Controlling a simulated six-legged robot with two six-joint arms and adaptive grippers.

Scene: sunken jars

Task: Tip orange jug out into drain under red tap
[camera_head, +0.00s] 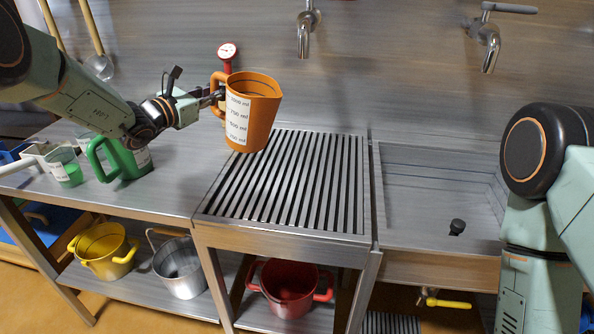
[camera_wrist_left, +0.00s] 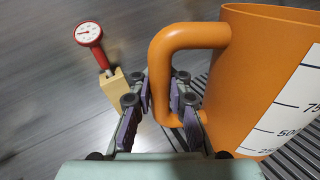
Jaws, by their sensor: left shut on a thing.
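The orange jug (camera_head: 262,110) has a white scale label and stands close to upright at the rear left of the slatted drain grate (camera_head: 228,211). I cannot tell whether its base touches the slats. My left gripper (camera_head: 217,94) is shut on the jug's handle. In the left wrist view the handle of the orange jug (camera_wrist_left: 235,85) passes between the fingers of the left gripper (camera_wrist_left: 161,95). The jug's contents are hidden. A chrome tap (camera_head: 304,35) hangs behind the grate, its top cut off, and no red shows on it. My right gripper is out of view.
A red-rimmed gauge (camera_head: 227,51) stands behind the jug. A green jug (camera_head: 127,161) and a beaker (camera_head: 66,170) stand on the left counter. A sink (camera_head: 425,190) with a black plug and a second tap (camera_head: 488,45) are at right. Pots sit on the lower shelves.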

